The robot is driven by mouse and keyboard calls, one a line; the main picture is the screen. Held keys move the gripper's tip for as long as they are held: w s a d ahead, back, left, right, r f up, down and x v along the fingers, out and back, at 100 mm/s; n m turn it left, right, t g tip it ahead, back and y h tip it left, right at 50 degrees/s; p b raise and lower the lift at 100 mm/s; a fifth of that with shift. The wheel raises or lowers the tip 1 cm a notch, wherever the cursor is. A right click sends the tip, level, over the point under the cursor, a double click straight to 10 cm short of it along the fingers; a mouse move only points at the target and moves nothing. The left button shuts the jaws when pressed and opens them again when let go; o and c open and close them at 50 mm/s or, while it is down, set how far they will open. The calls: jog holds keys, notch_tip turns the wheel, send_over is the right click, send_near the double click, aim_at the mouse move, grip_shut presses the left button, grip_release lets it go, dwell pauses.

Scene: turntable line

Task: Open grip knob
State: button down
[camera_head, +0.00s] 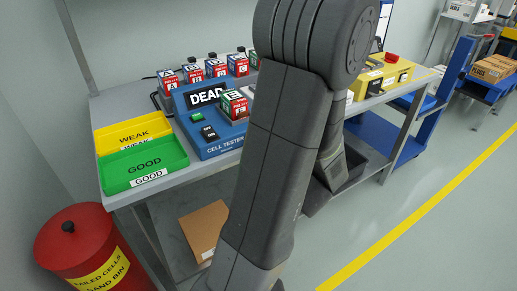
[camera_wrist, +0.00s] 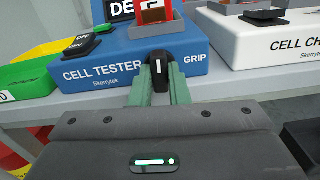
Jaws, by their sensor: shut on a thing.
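The grip knob (camera_wrist: 158,66) is black with a white mark line, on the front face of the blue cell tester (camera_wrist: 110,68), beside the word GRIP. Its white line looks about upright. My gripper (camera_wrist: 160,80) has its two green fingers on either side of the knob, shut on it. In the head view, the tester (camera_head: 216,143) has a display (camera_head: 206,95) reading DEAD, and a red, white and black cell (camera_head: 235,104) sits on it. My arm hides the knob and my gripper there.
A green GOOD tray (camera_head: 112,178) and a yellow WEAK tray (camera_head: 118,131) stand left of the tester. Several cells (camera_head: 193,73) stand behind it. A white charger (camera_wrist: 262,42) is close on the right. A red bin (camera_head: 75,240) stands at the bench's left end.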

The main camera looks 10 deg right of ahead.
jog(key=shift+n, duration=0.5)
jog(key=c, duration=1.6)
grip_release()
jog(key=shift+c, duration=0.2)
jog(key=shift+s, duration=0.1)
jog(key=v, duration=1.3)
jog(key=shift+s+p, duration=0.3)
jog(key=shift+p, duration=0.05)
jog(key=shift+d, duration=0.1)
jog(key=b+x, duration=0.1)
jog(key=x, duration=1.2)
jog(key=shift+w, duration=0.4)
jog(key=shift+s, duration=0.1)
